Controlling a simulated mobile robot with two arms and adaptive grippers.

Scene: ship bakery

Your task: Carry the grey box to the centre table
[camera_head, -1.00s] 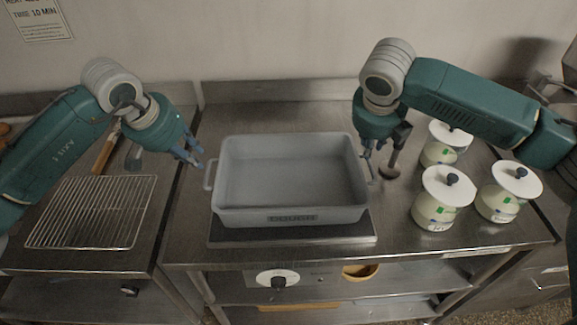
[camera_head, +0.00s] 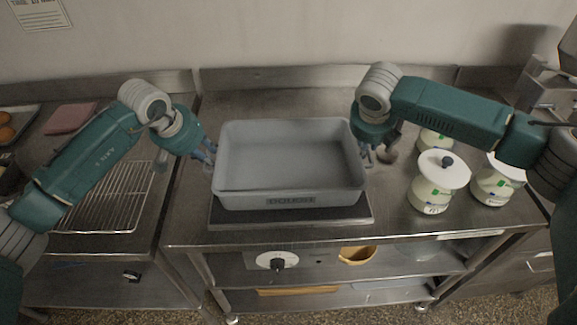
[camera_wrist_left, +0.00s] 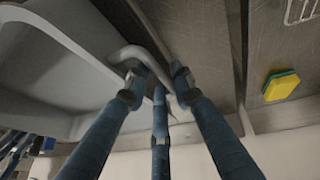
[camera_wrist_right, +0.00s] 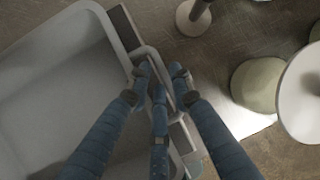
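The grey box (camera_head: 290,201) is an open, empty tub with a dark label on its front. It sits level over a flat dark platform (camera_head: 300,219) on the metal table; I cannot tell whether it touches it. My left gripper (camera_head: 210,153) has its fingers closed around the box's left handle, which also shows in the left wrist view (camera_wrist_left: 130,52). My right gripper (camera_head: 369,156) has its fingers closed around the right handle, seen in the right wrist view (camera_wrist_right: 186,125). I cannot tell which table is the centre table.
Several white-lidded jars (camera_head: 443,170) stand right of the box, near my right arm. A wire rack (camera_head: 105,200) lies on the left counter, with a pink cloth (camera_head: 70,117) behind. A yellow sponge (camera_wrist_left: 281,84) shows in the left wrist view. A wall runs behind.

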